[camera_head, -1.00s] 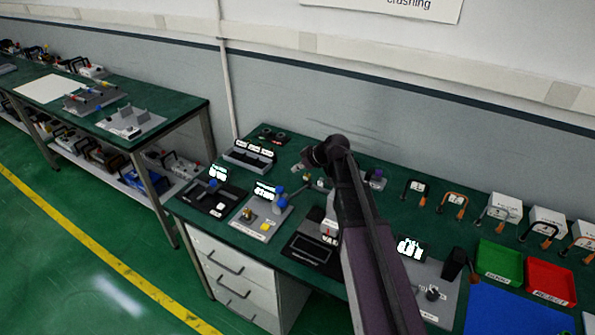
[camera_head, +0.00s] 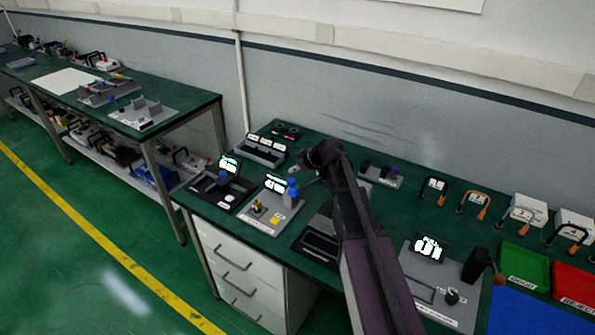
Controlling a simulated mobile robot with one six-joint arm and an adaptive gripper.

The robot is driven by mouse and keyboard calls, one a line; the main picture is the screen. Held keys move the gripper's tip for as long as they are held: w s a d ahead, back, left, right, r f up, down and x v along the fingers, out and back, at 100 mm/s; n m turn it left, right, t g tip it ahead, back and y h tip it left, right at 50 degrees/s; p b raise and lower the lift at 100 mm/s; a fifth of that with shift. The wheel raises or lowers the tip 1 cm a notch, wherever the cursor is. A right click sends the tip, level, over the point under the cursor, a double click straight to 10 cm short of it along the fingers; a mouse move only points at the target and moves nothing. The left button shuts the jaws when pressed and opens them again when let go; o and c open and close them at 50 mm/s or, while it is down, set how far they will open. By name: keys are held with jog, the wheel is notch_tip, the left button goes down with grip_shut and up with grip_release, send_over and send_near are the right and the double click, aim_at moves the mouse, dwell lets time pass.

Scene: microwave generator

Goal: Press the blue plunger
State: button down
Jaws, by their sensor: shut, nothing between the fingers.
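A blue-topped upright post (camera_head: 292,190) stands at the back right of a grey plate (camera_head: 262,218), which also carries a yellow square and a small brass-coloured part. I cannot tell for certain which of the two is the blue plunger. My gripper (camera_head: 295,170) is at the end of my dark arm, shut and empty. In the picture it appears just above and behind the blue-topped post, apart from it; its height above the bench is hard to judge.
Small lit displays (camera_head: 276,184) stand behind the stations. A black-and-grey station (camera_head: 318,243) lies partly behind my arm. A green tray (camera_head: 524,268) and a red tray (camera_head: 574,283) are at the right. A second bench (camera_head: 190,112) stands at the left.

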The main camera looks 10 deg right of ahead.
aim_at(293, 181)
jog(key=shift+f+b, duration=1.15)
jog(key=shift+f, duration=0.3)
jog(key=shift+f, duration=0.1)
jog(key=shift+f+b, duration=0.45)
jog(key=shift+b, duration=0.1)
jog(key=shift+s+f+b, duration=0.15)
jog(key=shift+f+b, duration=0.35)
jog(key=shift+b, duration=0.15)
jog(key=shift+r, duration=0.2)
notch_tip(293, 181, up, 2)
jog(key=p, duration=0.3)
jog(key=shift+r, duration=0.2)
notch_tip(293, 181, up, 2)
jog(key=shift+s+d+r+p, duration=0.1)
jog(key=shift+s+d+p, duration=0.05)
jog(key=shift+p, duration=0.95)
jog(key=p+v, duration=0.6)
jog(key=v, duration=0.3)
jog(key=shift+d, duration=0.2)
